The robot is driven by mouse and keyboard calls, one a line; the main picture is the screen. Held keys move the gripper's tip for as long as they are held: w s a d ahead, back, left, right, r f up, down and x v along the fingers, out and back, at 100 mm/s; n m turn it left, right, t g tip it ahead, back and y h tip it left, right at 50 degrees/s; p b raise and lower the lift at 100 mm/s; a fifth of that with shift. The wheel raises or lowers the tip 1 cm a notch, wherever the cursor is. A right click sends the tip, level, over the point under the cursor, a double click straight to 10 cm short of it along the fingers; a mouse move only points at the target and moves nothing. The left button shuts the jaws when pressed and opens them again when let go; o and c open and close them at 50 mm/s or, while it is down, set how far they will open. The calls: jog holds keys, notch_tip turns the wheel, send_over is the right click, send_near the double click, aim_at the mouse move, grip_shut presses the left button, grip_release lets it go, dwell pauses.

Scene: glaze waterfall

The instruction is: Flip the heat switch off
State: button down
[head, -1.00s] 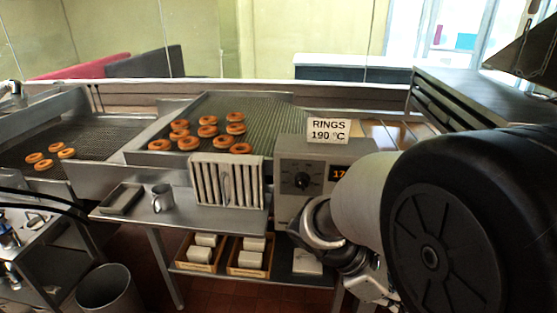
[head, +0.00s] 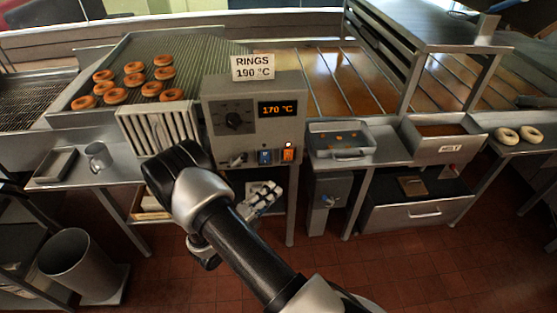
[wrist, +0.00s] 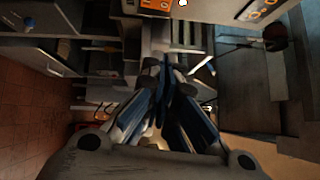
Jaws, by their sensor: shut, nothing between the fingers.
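The control box (head: 222,112) shows a round dial (head: 233,120) and a display (head: 278,109) reading 170 °C. Along its lower edge are a metal lever (head: 238,158), a blue switch (head: 265,157) and an orange switch (head: 288,155) with a lit lamp (head: 289,144) above it. Their labels are too small to read, so I cannot tell which is the heat switch by name. My gripper (head: 273,189) is shut and empty, below the blue and orange switches and apart from them. Its fingers are together in the wrist view (wrist: 167,75).
A sign (head: 253,67) reading RINGS 190 °C stands on the box. Browned rings lie on the mesh rack (head: 190,52) at left. The floor (head: 430,265) in front is clear.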

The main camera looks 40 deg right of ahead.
jog(key=shift+w+a+f+n+t, duration=0.2)
jog(key=shift+f+n+t, duration=0.1)
jog(key=shift+f+n, duration=0.1)
jog(key=shift+d, duration=0.1)
jog(key=b, duration=0.2)
send_near(288, 155)
jog(key=s+d, duration=0.4)
jog(key=d, duration=0.2)
jog(key=w, duration=0.1)
jog(key=w+d+r, duration=0.1)
jog(key=w, duration=0.1)
jog(key=shift+d+b, duration=0.15)
jog(key=shift+b, duration=0.25)
jog(key=shift+w+r, duration=0.1)
